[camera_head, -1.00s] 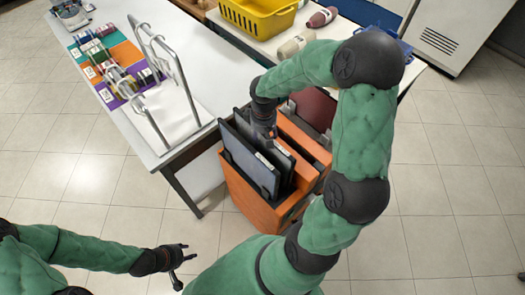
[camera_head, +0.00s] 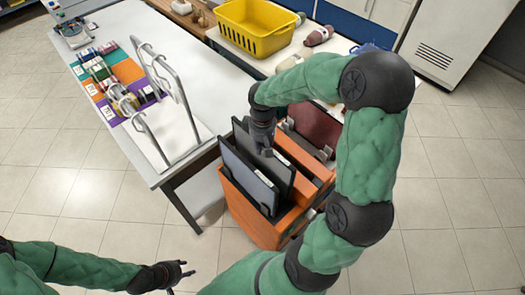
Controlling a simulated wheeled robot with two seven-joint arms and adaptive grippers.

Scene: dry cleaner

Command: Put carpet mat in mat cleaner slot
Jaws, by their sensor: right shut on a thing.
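An orange mat cleaner box (camera_head: 250,215) with upright slots stands on the floor right of the white table. A dark grey mat (camera_head: 240,180) stands upright in its front part. Just behind it is a black carpet mat (camera_head: 284,174), also upright, its lower part hidden by the front mat and the box. My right gripper (camera_head: 264,148) points down from above and is shut on the top edge of the black mat. A maroon mat (camera_head: 316,128) stands behind, partly covered by my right arm. My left gripper (camera_head: 180,275) is open and empty, low at the left.
The white table (camera_head: 125,30) holds a metal rack (camera_head: 182,95) and colored mats with spools (camera_head: 118,85). A yellow basket (camera_head: 255,28) and rolled items (camera_head: 318,36) lie on a table behind. The tiled floor (camera_head: 105,190) is clear in front and at right.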

